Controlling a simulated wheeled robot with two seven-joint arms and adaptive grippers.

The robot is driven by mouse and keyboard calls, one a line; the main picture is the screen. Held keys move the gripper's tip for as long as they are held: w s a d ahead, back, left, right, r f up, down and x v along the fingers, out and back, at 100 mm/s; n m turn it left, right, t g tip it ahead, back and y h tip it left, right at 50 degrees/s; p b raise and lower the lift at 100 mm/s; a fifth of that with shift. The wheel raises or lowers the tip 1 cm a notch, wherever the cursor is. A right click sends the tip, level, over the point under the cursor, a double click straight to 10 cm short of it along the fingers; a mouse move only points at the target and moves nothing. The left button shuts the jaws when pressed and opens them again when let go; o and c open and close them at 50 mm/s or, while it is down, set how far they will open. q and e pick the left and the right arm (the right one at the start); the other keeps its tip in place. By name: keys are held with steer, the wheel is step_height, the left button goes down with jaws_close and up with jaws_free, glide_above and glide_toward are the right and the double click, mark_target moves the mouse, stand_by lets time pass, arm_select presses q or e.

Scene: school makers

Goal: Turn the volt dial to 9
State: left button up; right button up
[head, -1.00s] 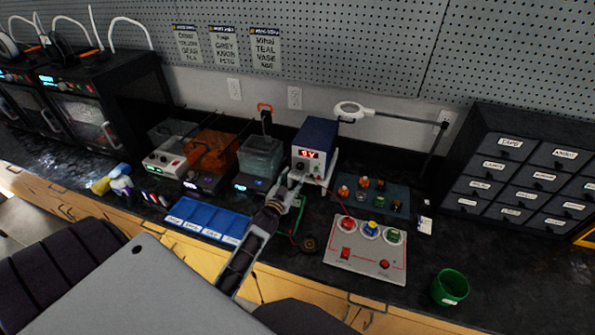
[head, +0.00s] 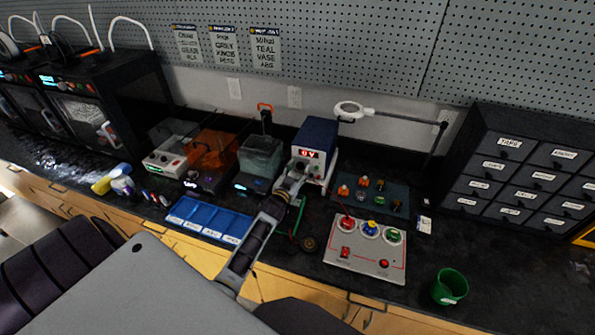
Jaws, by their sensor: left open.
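The blue power supply (head: 317,136) stands against the back wall, its white front facing me. Its red display (head: 308,154) seems to read 0V, though the digits are small. The volt dial on the lower front is too small and too covered by my gripper to make out. My left gripper (head: 297,171) is open at the lower left of that front. I cannot tell whether its fingers touch the dial. My right gripper is out of view.
A blue sectioned tray (head: 207,219) lies left of my left arm. A white panel with coloured buttons (head: 365,249) and a green cup (head: 450,287) are to the right. A magnifier lamp (head: 351,110) reaches over behind the supply.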

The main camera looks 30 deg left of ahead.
arm_select(q)
steer(key=c, duration=1)
steer(key=shift+c, duration=0.2)
